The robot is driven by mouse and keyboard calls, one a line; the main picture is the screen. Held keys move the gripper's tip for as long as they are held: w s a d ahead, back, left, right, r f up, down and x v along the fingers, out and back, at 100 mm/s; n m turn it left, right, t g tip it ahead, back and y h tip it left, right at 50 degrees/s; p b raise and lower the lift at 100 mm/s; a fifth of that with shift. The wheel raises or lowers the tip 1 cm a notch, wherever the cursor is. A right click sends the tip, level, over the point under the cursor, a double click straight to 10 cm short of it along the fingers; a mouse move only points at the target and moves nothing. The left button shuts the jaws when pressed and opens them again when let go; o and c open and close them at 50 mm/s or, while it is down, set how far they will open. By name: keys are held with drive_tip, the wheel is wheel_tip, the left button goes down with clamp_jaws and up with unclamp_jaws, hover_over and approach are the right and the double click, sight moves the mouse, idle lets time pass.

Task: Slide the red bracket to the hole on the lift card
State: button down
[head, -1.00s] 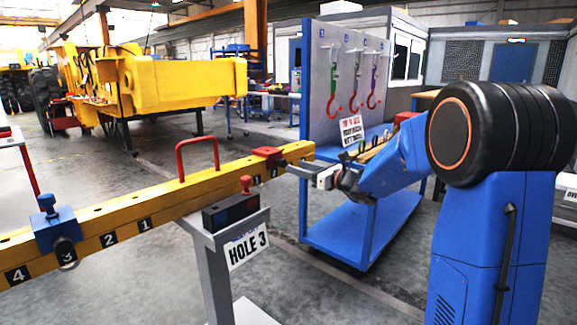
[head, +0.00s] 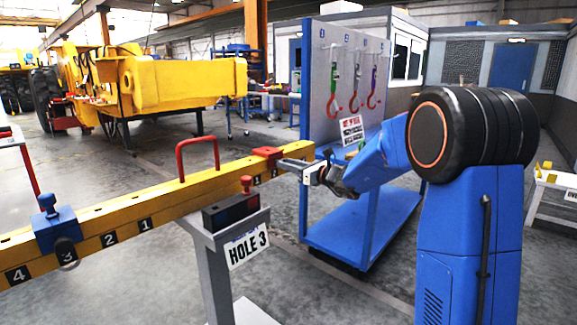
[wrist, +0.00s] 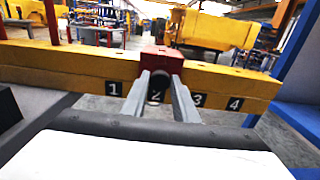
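The red bracket (head: 267,153) sits on the right end of the yellow beam (head: 180,194) in the head view. In the wrist view the bracket (wrist: 162,60) straddles the beam, near the number 2 on a face marked 1 to 4. My gripper (head: 285,163) is at the bracket. Its two fingers (wrist: 161,76) are apart, their tips overlapping the bracket's lower front; I cannot tell whether they touch it. The lift card (head: 247,246) reads "HOLE 3" and hangs on a grey stand in front of the beam.
A blue bracket (head: 55,230) sits on the beam's left part, near number 3. A red handle (head: 198,142) rises from the beam. A black box (head: 231,211) with a red knob tops the stand. A blue trolley (head: 345,235) with hanging hooks stands behind my gripper.

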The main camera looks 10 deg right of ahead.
drive_tip(key=w+d, duration=0.5)
drive_tip(key=d, duration=0.2)
drive_tip(key=shift+w+d, duration=0.15)
drive_tip(key=c, duration=1.4)
unclamp_jaws()
drive_tip(key=shift+c, duration=0.2)
drive_tip(key=v, duration=1.7)
drive_tip(key=shift+d, duration=0.15)
